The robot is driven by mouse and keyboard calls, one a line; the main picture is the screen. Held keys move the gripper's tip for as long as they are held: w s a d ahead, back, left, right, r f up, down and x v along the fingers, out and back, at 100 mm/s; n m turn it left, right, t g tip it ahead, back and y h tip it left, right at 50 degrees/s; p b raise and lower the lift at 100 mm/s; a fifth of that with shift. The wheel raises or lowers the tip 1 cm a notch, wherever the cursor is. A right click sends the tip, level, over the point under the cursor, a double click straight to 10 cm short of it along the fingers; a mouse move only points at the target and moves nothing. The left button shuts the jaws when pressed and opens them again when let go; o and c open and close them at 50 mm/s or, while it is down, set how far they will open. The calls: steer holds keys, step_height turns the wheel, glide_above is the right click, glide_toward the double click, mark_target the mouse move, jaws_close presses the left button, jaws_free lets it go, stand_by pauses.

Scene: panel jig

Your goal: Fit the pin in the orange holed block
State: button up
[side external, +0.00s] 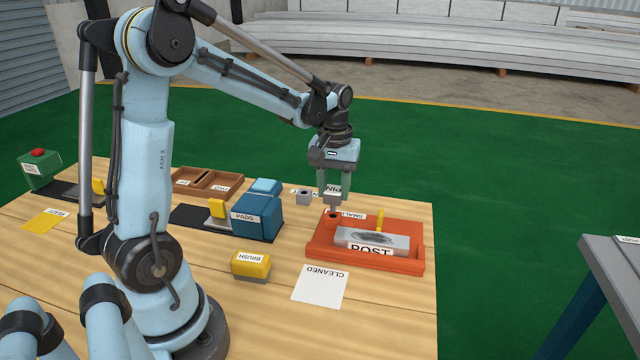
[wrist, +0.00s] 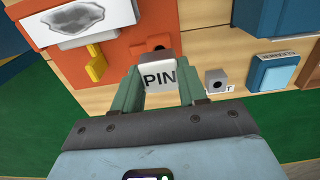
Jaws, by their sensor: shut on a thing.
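My gripper (side external: 333,192) is shut on the pin (side external: 333,188), a grey piece with a white PIN label. In the wrist view the pin (wrist: 158,77) sits between the two green fingers. In the side view it hangs above the orange holed block (side external: 332,214), at the back left corner of the orange tray, beside a SMALL label. Whether the pin's lower end touches the block I cannot tell.
The orange tray (side external: 314,253) holds a grey POST plate (side external: 372,238) with a dark smudge and a yellow piece (side external: 380,222). A grey holed block (side external: 304,197) stands left of my gripper. A blue PADS box (side external: 257,220) and yellow brush (side external: 251,265) lie further left.

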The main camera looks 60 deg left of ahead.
mark_target(333, 201)
steer(key=shift+f, duration=1.95)
steer(key=o, duration=1.3)
steer(key=shift+c, duration=0.2)
step_height(333, 201, up, 12)
steer(key=shift+r, duration=0.1)
steer(key=s+d+f+m+t, duration=0.3)
steer(key=s+d+m+t, duration=0.4)
steer(key=d, duration=0.6)
steer(key=shift+s+m, duration=0.6)
steer(key=shift+m, duration=0.4)
